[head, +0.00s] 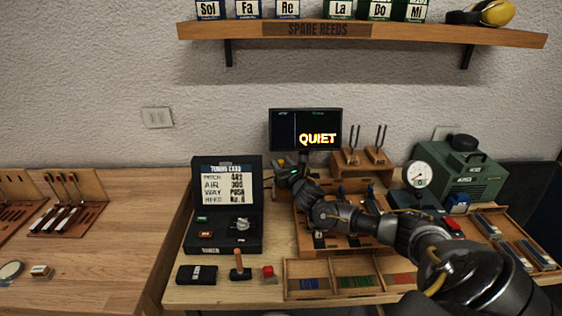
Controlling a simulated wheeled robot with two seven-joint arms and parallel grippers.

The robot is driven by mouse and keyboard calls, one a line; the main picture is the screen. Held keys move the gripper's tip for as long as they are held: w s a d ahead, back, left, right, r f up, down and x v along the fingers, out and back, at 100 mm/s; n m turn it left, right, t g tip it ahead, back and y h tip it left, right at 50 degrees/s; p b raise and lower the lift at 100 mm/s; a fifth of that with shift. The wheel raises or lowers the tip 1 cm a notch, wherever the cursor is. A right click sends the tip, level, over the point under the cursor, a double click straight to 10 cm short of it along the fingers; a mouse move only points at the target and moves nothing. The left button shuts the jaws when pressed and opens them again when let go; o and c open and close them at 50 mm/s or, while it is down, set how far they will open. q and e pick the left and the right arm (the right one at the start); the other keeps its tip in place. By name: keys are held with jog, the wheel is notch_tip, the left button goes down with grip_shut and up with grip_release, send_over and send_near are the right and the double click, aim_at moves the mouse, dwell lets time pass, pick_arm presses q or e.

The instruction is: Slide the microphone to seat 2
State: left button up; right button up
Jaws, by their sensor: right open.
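My right arm comes in from the lower right and reaches across the wooden action rack (305,238). My right gripper (284,172) is open at the rack's far left corner, just below the monitor. A small dark piece with a green light shows at its fingertips; I cannot tell whether it is the microphone. I cannot make out the microphone for certain, and my arm hides much of the rack. Small padlock-like marks show on the rack's front; I cannot tell which seat is seat 2. My left gripper is not in view.
The monitor (306,128) reads QUIET. The black tuning card case (222,245) stands open at left. Tuning forks (366,145) stand behind the rack. A sorting tray (337,285) lies in front. A gauge (418,174) and green compressor (466,178) stand at right.

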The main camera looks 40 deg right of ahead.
jog(key=shift+w+d, duration=0.15)
jog(key=shift+w, duration=0.4)
grip_shut()
jog(key=shift+s+d, duration=0.1)
